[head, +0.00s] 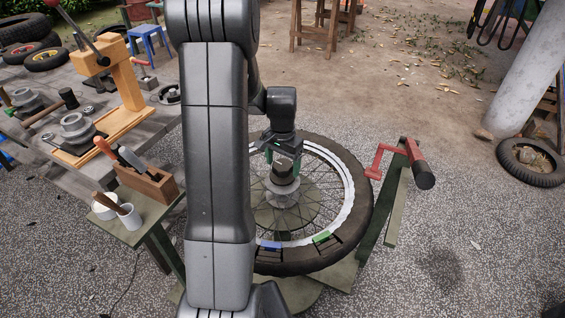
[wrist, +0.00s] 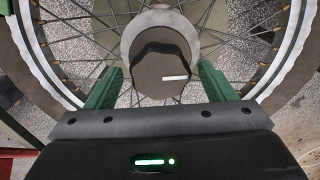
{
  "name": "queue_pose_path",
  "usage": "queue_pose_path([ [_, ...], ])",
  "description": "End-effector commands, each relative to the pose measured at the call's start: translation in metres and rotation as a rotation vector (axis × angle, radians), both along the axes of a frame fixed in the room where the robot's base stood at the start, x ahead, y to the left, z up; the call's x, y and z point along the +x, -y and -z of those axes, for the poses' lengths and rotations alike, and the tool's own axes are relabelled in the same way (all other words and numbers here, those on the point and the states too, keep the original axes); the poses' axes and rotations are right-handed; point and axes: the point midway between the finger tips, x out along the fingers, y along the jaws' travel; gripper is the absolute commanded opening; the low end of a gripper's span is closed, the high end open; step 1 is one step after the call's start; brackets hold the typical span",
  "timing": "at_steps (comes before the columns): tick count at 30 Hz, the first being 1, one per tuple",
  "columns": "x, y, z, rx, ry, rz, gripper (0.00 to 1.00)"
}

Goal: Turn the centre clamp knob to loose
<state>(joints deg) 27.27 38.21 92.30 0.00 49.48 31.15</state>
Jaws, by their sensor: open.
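The centre clamp knob (wrist: 163,72) is a dark, lobed knob with a short white mark on its top, at the hub of the wheel. In the wrist view it sits between and slightly ahead of the green fingers of my gripper (wrist: 160,82). The fingers are spread, with a gap to the knob on each side. A pale grey round collar (wrist: 150,22) shows beneath the knob. The spoked wheel (head: 345,165) with its black tyre lies flat on a green stand.
A red crank with a black grip (head: 424,177) stands on a green post right of the wheel. Blue (head: 270,245) and green (head: 322,237) pieces sit on the near rim. A workbench with tools (head: 70,150) and a white cup (head: 130,217) are at left.

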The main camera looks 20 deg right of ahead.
Motion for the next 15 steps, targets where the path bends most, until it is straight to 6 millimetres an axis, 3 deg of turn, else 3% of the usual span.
queue_pose_path([
  [2,0.0000,0.0000,-0.0001,0.000,0.000,0.000,0.73],
  [8,0.0001,0.0001,-0.0002,0.000,0.000,0.000,0.34],
  [15,0.0001,0.0001,-0.0004,0.000,0.000,-0.013,0.32],
])
